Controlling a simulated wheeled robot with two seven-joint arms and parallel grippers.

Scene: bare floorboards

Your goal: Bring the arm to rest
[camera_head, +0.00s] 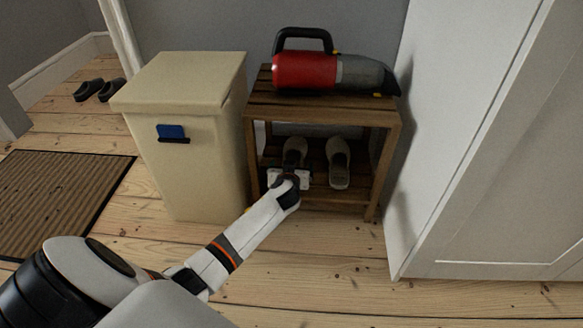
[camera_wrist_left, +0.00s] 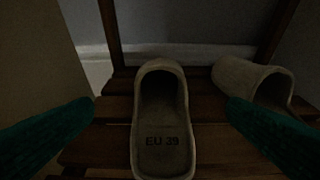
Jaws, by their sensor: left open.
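My left arm (camera_head: 243,237) reaches in from the left of the head view to the front of a wooden shoe rack. My left gripper (camera_wrist_left: 163,112) is open in the wrist view, with one green finger at each side. Between the fingers a beige slipper (camera_wrist_left: 160,120) marked EU 39 lies on the slatted lower shelf. Nothing is gripped. In the head view the gripper partly covers this left slipper (camera_head: 294,150). The other slipper (camera_head: 339,163) lies to its right on the same shelf and also shows in the wrist view (camera_wrist_left: 252,80). My right gripper is not in view.
A red and grey handheld vacuum (camera_head: 328,70) lies on top of the rack (camera_head: 323,108). A cream bin (camera_head: 196,150) stands close on the left, a white door (camera_head: 500,150) on the right. Dark shoes (camera_head: 100,90) and a brown mat (camera_head: 60,195) are at the left. Front floorboards are clear.

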